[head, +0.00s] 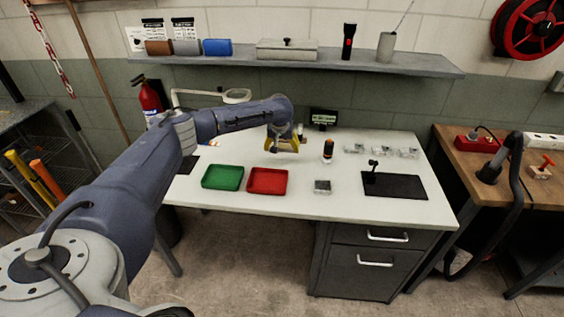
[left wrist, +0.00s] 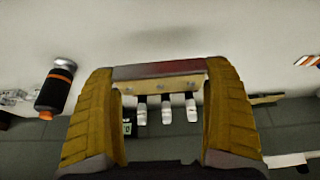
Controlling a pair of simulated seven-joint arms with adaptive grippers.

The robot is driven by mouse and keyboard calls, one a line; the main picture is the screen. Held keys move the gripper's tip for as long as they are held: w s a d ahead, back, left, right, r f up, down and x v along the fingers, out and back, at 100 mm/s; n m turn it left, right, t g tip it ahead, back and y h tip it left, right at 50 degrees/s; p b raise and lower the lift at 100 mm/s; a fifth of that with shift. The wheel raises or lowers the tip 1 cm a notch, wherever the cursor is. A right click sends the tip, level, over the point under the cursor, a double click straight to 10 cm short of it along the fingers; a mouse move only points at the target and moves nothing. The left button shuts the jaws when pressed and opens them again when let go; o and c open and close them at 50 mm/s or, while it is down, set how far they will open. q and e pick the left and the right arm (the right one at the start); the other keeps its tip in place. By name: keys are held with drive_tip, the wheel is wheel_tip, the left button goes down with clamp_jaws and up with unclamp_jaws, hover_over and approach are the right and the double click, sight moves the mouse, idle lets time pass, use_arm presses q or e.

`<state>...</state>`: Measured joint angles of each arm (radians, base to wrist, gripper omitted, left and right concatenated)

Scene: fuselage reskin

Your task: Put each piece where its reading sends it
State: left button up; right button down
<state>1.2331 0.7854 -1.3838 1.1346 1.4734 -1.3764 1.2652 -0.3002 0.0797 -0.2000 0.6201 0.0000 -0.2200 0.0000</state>
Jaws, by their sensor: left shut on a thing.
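My left gripper (head: 284,146) is above the back of the white table, beyond the red tray. In the left wrist view its yellow fingers (left wrist: 160,120) are shut on a bar-like piece (left wrist: 160,71) with a dull red and grey face. Several pale-tipped shapes show between the fingers; I cannot tell if they belong to it. A green tray (head: 222,168) and a red tray (head: 267,173) stand side by side, both apparently empty. A small grey block (head: 322,186) lies right of the red tray. Clear small pieces (head: 380,149) lie at the back right. My right gripper is not in view.
A black and orange cylinder (head: 328,151) stands right of my left gripper; it also shows in the left wrist view (left wrist: 55,90). A dark mat (head: 405,188) with a small black stand lies at the right. A small dark display (head: 323,118) stands at the back. The front strip is clear.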

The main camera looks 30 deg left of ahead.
sight(282, 164)
use_arm(q)
drive_tip(key=shift+f, duration=3.8)
drive_tip(key=shift+f, duration=0.2)
drive_tip(key=o, duration=1)
drive_tip(key=shift+c, duration=0.2)
drive_tip(key=shift+r, duration=0.1)
drive_tip(key=v, duration=1.1)
drive_tip(key=shift+r, duration=0.25)
drive_tip(key=shift+s+r, duration=0.15)
drive_tip(key=shift+r, duration=0.15)
drive_tip(key=c, duration=0.9)
